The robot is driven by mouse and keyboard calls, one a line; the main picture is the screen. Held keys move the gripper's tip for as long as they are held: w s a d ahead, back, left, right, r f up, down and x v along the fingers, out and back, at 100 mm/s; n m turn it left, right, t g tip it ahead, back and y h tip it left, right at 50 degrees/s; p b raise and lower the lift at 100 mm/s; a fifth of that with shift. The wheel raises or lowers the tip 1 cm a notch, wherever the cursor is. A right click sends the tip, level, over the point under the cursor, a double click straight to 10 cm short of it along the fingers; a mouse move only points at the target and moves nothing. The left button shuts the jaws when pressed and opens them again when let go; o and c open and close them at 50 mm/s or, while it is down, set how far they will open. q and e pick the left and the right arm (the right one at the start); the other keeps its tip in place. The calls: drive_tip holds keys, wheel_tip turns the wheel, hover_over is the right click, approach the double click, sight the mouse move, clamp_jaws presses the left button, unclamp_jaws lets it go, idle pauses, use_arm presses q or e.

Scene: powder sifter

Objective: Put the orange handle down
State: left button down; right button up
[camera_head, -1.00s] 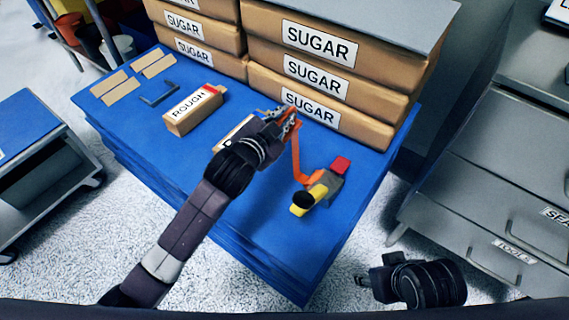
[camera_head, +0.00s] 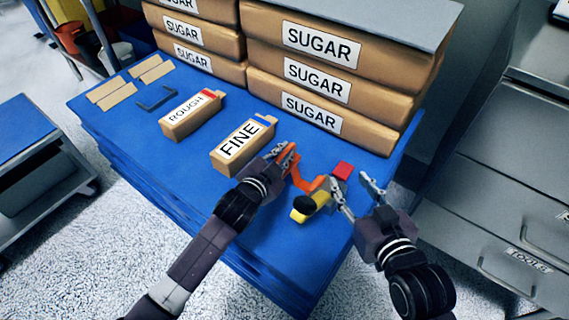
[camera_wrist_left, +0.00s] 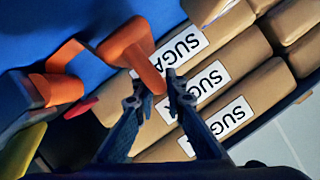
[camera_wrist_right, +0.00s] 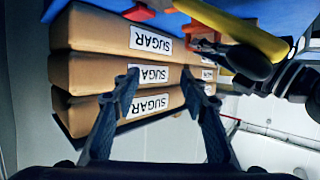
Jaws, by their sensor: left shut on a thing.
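The orange handle (camera_head: 297,174) slopes up from the sifter on the blue table; it also shows in the left wrist view (camera_wrist_left: 132,47). My left gripper (camera_head: 284,155) is shut on its end; its fingertips (camera_wrist_left: 157,90) meet at the orange tip. The sifter has a grey body (camera_wrist_left: 18,100), a yellow grip (camera_head: 319,196), a dark round part (camera_head: 303,205) and a red block (camera_head: 343,170). My right gripper (camera_head: 353,190) is open and empty just right of the sifter. In the right wrist view the yellow grip (camera_wrist_right: 232,28) is beyond its fingertips (camera_wrist_right: 161,85).
Stacked sugar sacks (camera_head: 312,115) stand at the back of the blue table (camera_head: 285,255). The FINE carton (camera_head: 240,148) is left of my left gripper, with the ROUGH carton (camera_head: 190,115) beyond it. Grey drawers (camera_head: 490,215) stand to the right. The table's front is clear.

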use_arm(q)
wheel_tip(320, 180, down, 4)
drive_tip(key=shift+r+b, duration=0.15)
drive_tip(key=shift+b, duration=0.6)
use_arm(e)
wheel_tip(320, 180, up, 9)
drive_tip(key=w+a+t+y, duration=0.1)
drive_tip(key=t, duration=0.3)
drive_tip(key=shift+w+a+f+y, duration=0.15)
drive_tip(key=shift+w+a+y, duration=0.15)
drive_tip(key=shift+w, duration=0.1)
use_arm(q)
drive_tip(key=c, duration=2)
unclamp_jaws()
drive_tip(key=shift+f, duration=0.2)
use_arm(e)
drive_tip(key=shift+t, duration=0.3)
use_arm(q)
drive_tip(key=shift+s+r, duration=0.1)
drive_tip(key=shift+r, duration=0.05)
